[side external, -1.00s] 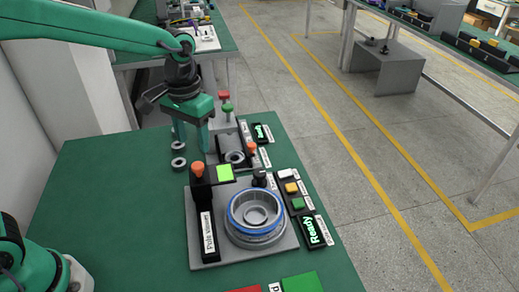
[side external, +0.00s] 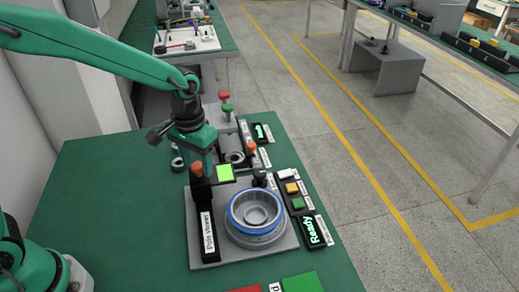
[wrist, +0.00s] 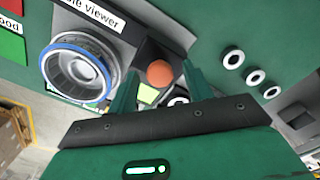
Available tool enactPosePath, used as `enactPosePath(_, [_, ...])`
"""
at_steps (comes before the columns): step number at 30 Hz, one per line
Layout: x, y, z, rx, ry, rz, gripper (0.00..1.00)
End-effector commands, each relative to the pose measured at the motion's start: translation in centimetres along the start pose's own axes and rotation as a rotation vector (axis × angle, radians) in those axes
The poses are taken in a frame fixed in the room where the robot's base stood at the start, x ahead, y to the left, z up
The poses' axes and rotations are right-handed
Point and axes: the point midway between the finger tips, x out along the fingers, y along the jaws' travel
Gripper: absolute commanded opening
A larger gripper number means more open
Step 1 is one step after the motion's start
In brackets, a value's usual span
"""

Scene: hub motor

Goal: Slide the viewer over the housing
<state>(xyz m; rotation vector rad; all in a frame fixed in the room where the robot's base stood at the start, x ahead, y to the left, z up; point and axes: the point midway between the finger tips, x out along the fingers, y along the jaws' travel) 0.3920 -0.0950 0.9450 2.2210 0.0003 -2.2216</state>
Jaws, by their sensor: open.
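The round grey housing (side external: 257,237) with a blue ring sits on a grey base plate in the side view; it also shows in the wrist view (wrist: 80,70). The viewer's yellow-green plate (side external: 225,173) is behind and left of the housing, not over its opening. The viewer's orange knob (side external: 197,168) stands above the labelled black rail. My gripper (side external: 193,138) is just behind the knob. In the wrist view, my gripper (wrist: 160,72) is open, with the knob appearing between its fingers; contact cannot be told. Its fingers are mostly hidden in the side view.
Loose grey rings (wrist: 255,76) lie on the green table beside the fixture. A grey fixture with a ring (side external: 234,156) and red and green knobs (side external: 225,101) stands behind. Buttons and a "Ready" display (side external: 318,231) line the right side. The table's left part is clear.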

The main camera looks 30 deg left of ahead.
Motion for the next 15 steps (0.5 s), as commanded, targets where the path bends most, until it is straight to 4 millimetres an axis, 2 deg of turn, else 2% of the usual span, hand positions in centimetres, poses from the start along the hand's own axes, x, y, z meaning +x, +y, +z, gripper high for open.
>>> enactPosePath(2, [-0.01, 0.00, 0.00, 0.000, 0.000, 0.000, 0.50])
enactPosePath(9, [-0.04, 0.00, -0.01, 0.000, 0.000, 0.000, 0.03])
enactPosePath(10, [-0.04, -0.01, 0.00, 0.000, 0.000, 0.000, 0.00])
enactPosePath(15, [-0.06, 0.09, 0.08, 0.000, 0.000, 0.000, 0.00])
